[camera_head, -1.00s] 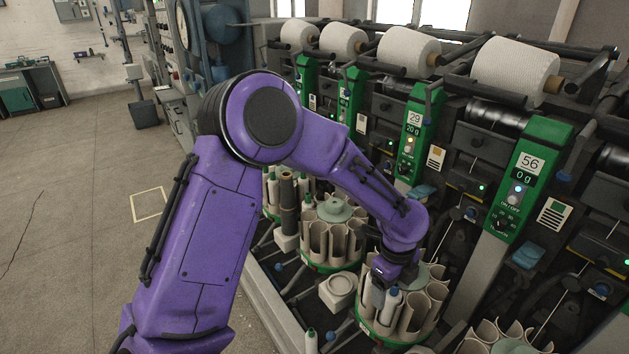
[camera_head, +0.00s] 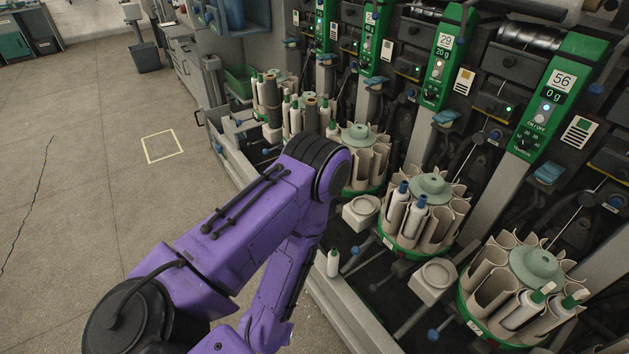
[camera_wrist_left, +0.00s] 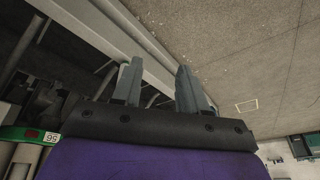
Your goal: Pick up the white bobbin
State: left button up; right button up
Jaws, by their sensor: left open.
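Several white bobbins are in the head view. One with a green tip (camera_head: 333,262) stands alone near the machine's front edge. Two with blue tips (camera_head: 414,215) stand in the middle round holder (camera_head: 455,222). Two more white bobbins (camera_head: 522,311) lean in the near right holder (camera_head: 480,327). I cannot tell which one the task means. My left arm comes in from the left and bends down past the front edge; its gripper is outside the head view. In the left wrist view my left gripper (camera_wrist_left: 158,75) is open, with nothing between its fingers. My right gripper is not visible.
The green machine heads (camera_head: 545,105) rise behind the holders. Square pale stands (camera_head: 433,280) sit between the holders. More bobbins (camera_head: 294,115) stand at the far left end. The floor (camera_head: 90,170) to the left is clear, with a yellow marked square (camera_head: 162,146).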

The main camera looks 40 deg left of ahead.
aim_at(333, 256)
jog(key=u, duration=0.3)
jog(key=k, duration=0.25)
jog(key=u, duration=0.7)
jog(key=i, duration=0.5)
